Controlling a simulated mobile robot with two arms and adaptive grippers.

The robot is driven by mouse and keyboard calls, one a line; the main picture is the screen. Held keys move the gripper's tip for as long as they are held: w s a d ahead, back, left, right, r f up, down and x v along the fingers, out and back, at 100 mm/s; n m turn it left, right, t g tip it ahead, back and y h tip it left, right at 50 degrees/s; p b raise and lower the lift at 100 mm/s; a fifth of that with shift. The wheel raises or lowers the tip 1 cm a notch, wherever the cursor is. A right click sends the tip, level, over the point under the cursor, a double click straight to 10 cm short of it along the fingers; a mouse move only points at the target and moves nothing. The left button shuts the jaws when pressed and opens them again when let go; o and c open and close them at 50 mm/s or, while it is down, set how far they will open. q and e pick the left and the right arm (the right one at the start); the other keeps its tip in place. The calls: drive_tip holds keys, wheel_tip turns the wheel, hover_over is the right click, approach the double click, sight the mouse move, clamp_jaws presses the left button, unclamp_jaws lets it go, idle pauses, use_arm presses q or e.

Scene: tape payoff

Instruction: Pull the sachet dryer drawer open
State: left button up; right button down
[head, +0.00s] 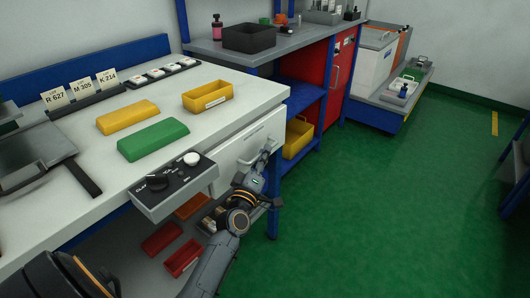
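The white drawer front (232,152) is under the right end of the white bench top, with a thin lettered strip along it that is too small to read. It looks flush with the bench, though my arm covers part of it. My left gripper (268,148) is at the right part of this front, close against it. Its fingers are small and dark here, so I cannot tell whether they are open, shut or touching a handle. My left arm comes up from the bottom of the head view. My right gripper is not in view.
A grey control box (172,186) with knobs juts out left of the drawer. Yellow (128,117) and green (153,139) blocks and a yellow bin (207,97) are on the bench. Red bins (183,257) sit below. Green floor (380,200) to the right is clear.

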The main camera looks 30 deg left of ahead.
use_arm(q)
drive_tip(key=shift+w+a+r, duration=0.1)
drive_tip(key=shift+w+a, duration=0.05)
drive_tip(key=shift+w, duration=0.65)
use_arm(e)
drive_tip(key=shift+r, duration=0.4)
use_arm(q)
drive_tip(key=shift+c, duration=0.4)
clamp_jaws()
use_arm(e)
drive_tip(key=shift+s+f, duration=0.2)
